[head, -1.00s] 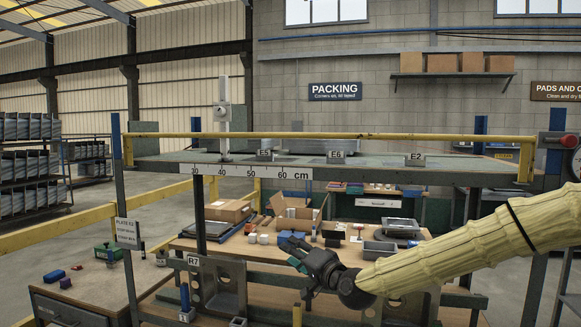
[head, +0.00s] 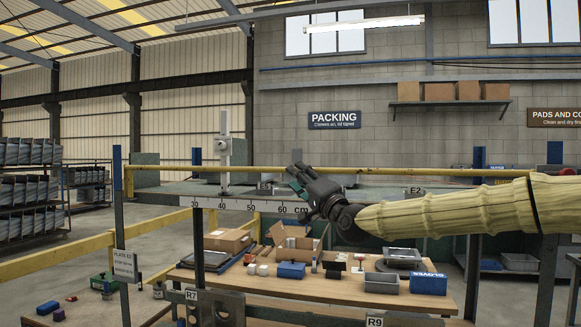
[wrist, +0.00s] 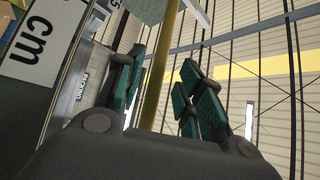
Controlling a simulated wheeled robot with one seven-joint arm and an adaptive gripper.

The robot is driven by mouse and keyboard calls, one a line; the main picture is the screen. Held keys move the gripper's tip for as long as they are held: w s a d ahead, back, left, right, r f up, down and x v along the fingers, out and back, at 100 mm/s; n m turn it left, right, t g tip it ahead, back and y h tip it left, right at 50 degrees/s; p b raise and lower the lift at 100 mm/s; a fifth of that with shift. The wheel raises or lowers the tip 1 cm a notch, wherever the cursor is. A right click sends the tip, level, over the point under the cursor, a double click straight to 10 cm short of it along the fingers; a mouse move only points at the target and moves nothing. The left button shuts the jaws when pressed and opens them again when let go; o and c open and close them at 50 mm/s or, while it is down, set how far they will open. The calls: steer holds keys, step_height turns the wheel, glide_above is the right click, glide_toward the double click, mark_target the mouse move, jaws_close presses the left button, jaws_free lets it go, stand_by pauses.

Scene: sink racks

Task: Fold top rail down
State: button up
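The yellow top rail (head: 220,167) runs level across the front of the upper shelf in the head view, with a short yellow upright (head: 129,183) at its left end. My gripper (head: 294,180) is at the rail's height near its middle and covers a short stretch of it. In the wrist view the rail (wrist: 158,75) runs lengthwise between my two green-padded fingers (wrist: 160,90), which are apart. I cannot tell whether either finger touches it.
A white centimetre scale (head: 240,206) lies along the shelf edge below the rail. A white upright gauge (head: 224,150) stands on the shelf left of my gripper. Below are a workbench with cartons (head: 298,240) and grey bins (head: 382,282).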

steer(key=shift+p+x, duration=0.75)
steer(key=shift+x, duration=1.6)
steer(key=shift+c, duration=0.2)
jaws_close()
